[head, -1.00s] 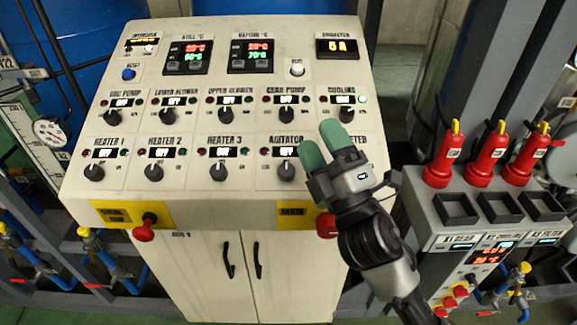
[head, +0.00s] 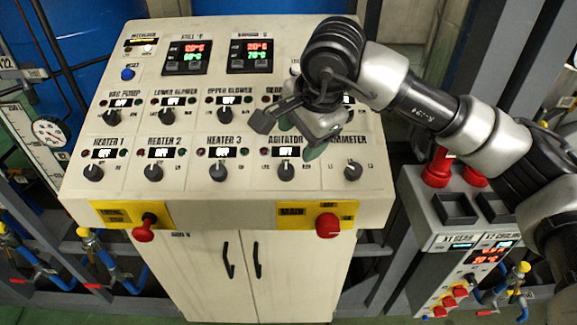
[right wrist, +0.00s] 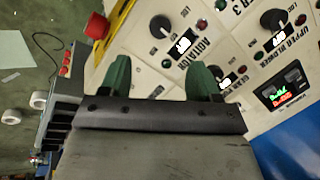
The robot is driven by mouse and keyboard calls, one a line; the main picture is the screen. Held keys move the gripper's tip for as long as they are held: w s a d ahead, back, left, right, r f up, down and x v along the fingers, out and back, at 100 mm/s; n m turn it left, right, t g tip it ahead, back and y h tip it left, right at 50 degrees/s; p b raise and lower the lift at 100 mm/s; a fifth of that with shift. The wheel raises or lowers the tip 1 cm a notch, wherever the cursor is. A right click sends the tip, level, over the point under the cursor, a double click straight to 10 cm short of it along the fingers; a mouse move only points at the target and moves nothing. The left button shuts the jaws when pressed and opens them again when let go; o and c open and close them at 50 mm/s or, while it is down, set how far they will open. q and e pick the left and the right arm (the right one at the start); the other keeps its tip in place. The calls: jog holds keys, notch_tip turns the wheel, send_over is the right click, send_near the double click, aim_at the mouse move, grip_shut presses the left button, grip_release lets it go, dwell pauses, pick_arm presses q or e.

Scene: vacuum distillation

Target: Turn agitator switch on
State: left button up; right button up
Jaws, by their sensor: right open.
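The agitator switch (head: 286,172) is a black knob in the lower row of the sloped panel, under the AGITATOR label; its small white display appears to read OFF. It also shows in the right wrist view (right wrist: 160,26), beyond my fingers. My right gripper (head: 312,150) hangs over the panel's right part, just above and right of this knob, apart from it. Its two green fingers (right wrist: 160,78) are spread and empty. The gripper hides the cooling and gear pump switches in the head view. My left gripper is not in view.
The ammeter knob (head: 353,171) and heater 3 knob (head: 218,172) flank the switch. A red knob (head: 328,225) on a yellow plate sits below, with another (head: 144,229) at left. A grey box (head: 440,240) with red handles stands to the right.

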aim_at(288, 170)
jog(key=p+x, duration=0.4)
jog(key=x, duration=0.5)
jog(key=shift+w+a+f, duration=0.1)
jog(key=shift+w+f, duration=0.05)
jog(key=shift+f, duration=0.2)
jog(key=shift+w+f, duration=0.1)
jog(key=shift+f, duration=0.35)
jog(key=shift+c, duration=0.3)
jog(key=c, duration=0.9)
jog(key=shift+o, duration=0.2)
jog(key=shift+f+b, duration=0.15)
jog(key=shift+b, duration=0.2)
jog(key=m+t+b, duration=0.1)
jog(key=m+b, duration=0.4)
jog(key=b, duration=0.5)
jog(key=m+t+b, duration=0.1)
jog(key=m+b, duration=0.4)
jog(key=b, duration=0.4)
jog(key=shift+s+f+b, duration=0.15)
jog(key=shift+s+b, duration=0.1)
jog(key=shift+b, duration=0.1)
jog(key=shift+r+m+t+b, duration=0.25)
jog(key=shift+m+t+b, duration=0.05)
jog(key=shift+m+b, duration=0.85)
